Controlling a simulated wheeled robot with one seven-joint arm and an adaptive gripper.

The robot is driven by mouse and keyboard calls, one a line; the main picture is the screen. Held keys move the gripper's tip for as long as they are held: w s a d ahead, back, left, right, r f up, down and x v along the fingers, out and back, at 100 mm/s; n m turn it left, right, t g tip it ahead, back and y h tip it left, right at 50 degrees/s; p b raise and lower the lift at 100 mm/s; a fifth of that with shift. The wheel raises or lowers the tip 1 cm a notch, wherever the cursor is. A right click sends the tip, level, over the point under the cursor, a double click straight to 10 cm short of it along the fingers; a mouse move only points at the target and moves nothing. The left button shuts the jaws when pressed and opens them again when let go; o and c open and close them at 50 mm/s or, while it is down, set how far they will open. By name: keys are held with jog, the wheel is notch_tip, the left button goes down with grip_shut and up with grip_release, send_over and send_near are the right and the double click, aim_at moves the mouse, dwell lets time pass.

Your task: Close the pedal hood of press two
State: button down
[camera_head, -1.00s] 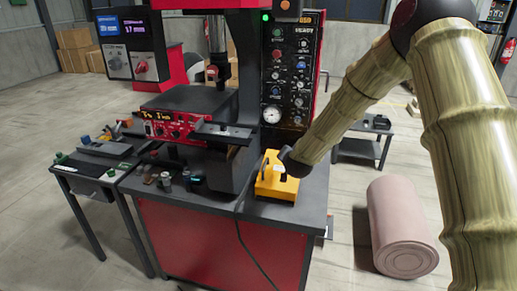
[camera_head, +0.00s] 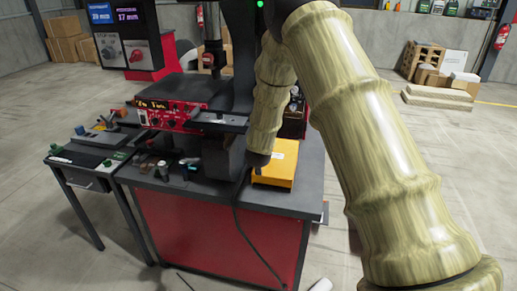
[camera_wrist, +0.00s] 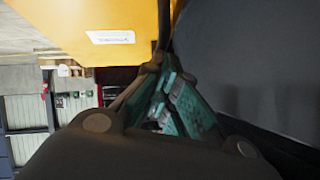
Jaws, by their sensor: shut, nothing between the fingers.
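The yellow pedal hood (camera_head: 276,168) is on the right of the press table, beside the press column. In the head view it looks like a box with a flat top and no visible gap; its upper left part is behind my arm. In the wrist view its yellow side (camera_wrist: 75,25) with a white label fills the upper left. My gripper (camera_wrist: 168,103) is shut and empty, its teal fingers close below the hood's edge; contact cannot be told. In the head view the dark end of my arm (camera_head: 258,160) is at the hood's left side.
The black cable (camera_head: 240,215) hangs over the table's front and passes near my fingers. A dark press body (camera_wrist: 245,60) stands close on the right in the wrist view. Small parts (camera_head: 165,168) lie left on the table. A side table (camera_head: 90,155) stands further left.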

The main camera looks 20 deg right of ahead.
jog(key=shift+a+f, duration=0.1)
jog(key=shift+f, duration=0.05)
dwell(0.3)
jog(key=w+d+r+b+v, duration=0.1)
jog(key=r+v, duration=0.2)
jog(key=v, duration=1)
jog(key=s+a+f+n+g+y, duration=0.1)
jog(key=s+a+f+n+g, duration=0.15)
jog(key=s+f, duration=1.05)
jog(key=s+a+f+n+g+y, duration=0.25)
jog(key=s+f, duration=0.65)
jog(key=f, duration=0.8)
jog(key=s+a+f+n+g, duration=0.1)
jog(key=s+f+g, duration=0.1)
jog(key=s, duration=0.7)
jog(key=s+a+f+n+g+y, duration=0.1)
jog(key=s+f, duration=0.4)
jog(key=s, duration=0.5)
jog(key=s+a+f+n+g+y, duration=0.1)
jog(key=s+a+f+g, duration=0.1)
jog(key=s, duration=0.8)
jog(key=shift+a+f+n+g, duration=0.4)
jog(key=shift+a+f, duration=0.25)
jog(key=shift+f, duration=0.3)
